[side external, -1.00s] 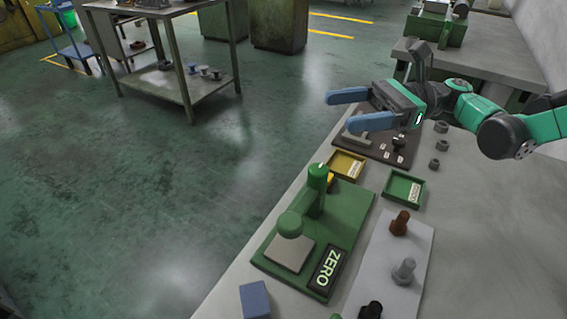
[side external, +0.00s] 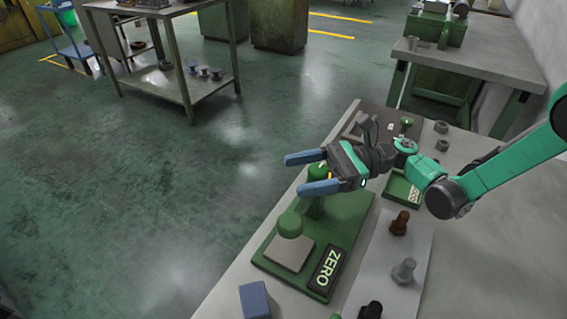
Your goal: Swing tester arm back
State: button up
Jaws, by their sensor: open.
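The green tester (side external: 345,225) stands on the bench, with a flat base and a dark plate reading ZERO (side external: 328,268). A rounded green head (side external: 289,224) sits at the front-left, over a square light pad (side external: 288,255). A green upright post (side external: 316,206) rises behind it; its top is partly covered by my gripper. I cannot make out the tester arm as a separate part. My gripper (side external: 292,175), with two blue fingers, is open and empty. Its fingers point left near the top of the post; whether they touch it, I cannot tell.
A green tray (side external: 402,190) lies right of the tester, under my arm. A pale mat (side external: 412,240) holds a brown, a grey and a black bolt-like part. A blue block (side external: 255,300) lies at the front. Several nuts (side external: 442,145) lie behind. The bench edge runs along the left.

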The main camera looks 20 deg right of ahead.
grip_shut()
dwell(1.4)
